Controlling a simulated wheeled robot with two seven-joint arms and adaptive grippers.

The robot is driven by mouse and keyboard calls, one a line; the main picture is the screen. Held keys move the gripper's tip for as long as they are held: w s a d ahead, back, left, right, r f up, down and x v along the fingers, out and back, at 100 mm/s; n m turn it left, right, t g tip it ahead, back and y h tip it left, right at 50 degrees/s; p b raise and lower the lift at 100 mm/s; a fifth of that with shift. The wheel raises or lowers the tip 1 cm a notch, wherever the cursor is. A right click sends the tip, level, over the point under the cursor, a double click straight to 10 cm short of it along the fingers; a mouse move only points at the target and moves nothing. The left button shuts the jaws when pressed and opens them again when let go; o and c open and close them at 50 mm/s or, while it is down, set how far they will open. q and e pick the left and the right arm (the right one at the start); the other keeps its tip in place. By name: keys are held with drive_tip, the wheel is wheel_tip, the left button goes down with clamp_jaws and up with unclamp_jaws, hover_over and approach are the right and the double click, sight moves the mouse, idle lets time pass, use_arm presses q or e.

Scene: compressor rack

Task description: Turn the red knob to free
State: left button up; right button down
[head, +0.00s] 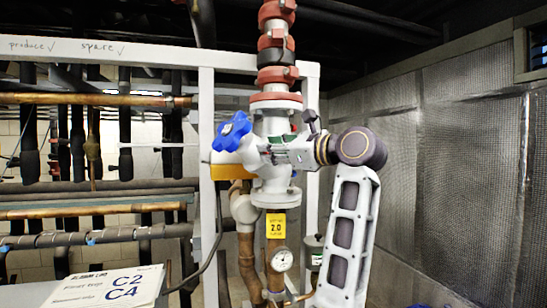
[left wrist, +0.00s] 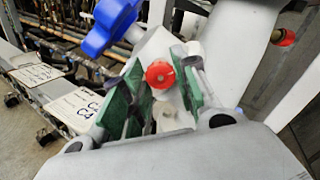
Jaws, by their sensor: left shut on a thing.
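The red knob (left wrist: 160,74) is small and round, and shows in the left wrist view between the two green-padded fingers of my left gripper (left wrist: 158,85). My left gripper is shut on it, with a pad on each side. In the head view my left gripper (head: 266,152) reaches in from the right side to the white valve body, just right of the blue handwheel. My right gripper is in neither view.
The blue handwheel (head: 231,131) stands close to my left fingers; it also shows in the left wrist view (left wrist: 110,25). A white pipe with red couplings (head: 276,75) rises above. A gauge (head: 282,260) and yellow tag (head: 276,226) sit below. A mesh wall (head: 440,150) is right.

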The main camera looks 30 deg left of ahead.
use_arm(q)
drive_tip(key=n+b, duration=0.4)
drive_tip(key=n, duration=0.6)
drive_tip(key=shift+f, duration=0.15)
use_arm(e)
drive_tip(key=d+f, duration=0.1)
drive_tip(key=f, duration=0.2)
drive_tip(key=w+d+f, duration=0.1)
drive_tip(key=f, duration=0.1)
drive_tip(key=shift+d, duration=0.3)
use_arm(q)
drive_tip(key=shift+n+b, duration=0.3)
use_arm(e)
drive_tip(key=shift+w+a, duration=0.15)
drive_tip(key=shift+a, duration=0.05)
use_arm(q)
drive_tip(key=o, duration=1)
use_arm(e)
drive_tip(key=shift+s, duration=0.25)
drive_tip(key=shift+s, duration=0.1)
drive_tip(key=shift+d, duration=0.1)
